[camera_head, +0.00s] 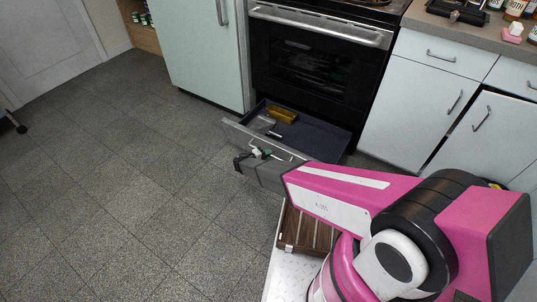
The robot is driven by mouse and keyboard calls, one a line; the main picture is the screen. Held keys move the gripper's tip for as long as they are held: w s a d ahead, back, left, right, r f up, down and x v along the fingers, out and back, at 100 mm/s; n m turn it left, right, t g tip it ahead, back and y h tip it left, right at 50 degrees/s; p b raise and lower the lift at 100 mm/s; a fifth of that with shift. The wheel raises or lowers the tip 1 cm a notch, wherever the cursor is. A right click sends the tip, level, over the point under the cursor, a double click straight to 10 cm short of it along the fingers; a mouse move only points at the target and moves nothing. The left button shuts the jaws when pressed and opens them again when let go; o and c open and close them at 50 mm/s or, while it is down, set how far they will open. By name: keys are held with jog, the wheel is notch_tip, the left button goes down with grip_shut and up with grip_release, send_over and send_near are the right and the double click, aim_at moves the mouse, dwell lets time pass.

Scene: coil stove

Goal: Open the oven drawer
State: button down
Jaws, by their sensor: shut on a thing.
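The oven drawer (318,138) is pulled out below the oven, and its dark inside shows. A yellow item (281,115) and some small things lie in it. My gripper (257,156) is at the drawer's front, shut on the drawer handle (283,154). My pink and grey arm comes in from the lower right and hides the right part of the drawer front. The exact contact between the fingers and the handle is too small to see.
The oven door (315,62) above the drawer is shut, with a metal handle bar (318,26). A pale green cabinet (203,50) stands left and white cabinets (415,100) right. A brown slatted tray (302,232) is on my base. Grey tiled floor (130,180) is clear at left.

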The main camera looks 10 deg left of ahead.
jog(key=shift+s+a, duration=0.1)
jog(key=shift+s, duration=0.05)
jog(key=c, duration=1.1)
grip_release()
jog(key=shift+s+a, duration=0.1)
jog(key=v, duration=1)
jog(key=shift+s+a, duration=0.2)
jog(key=shift+s, duration=0.05)
jog(key=shift+r, duration=0.15)
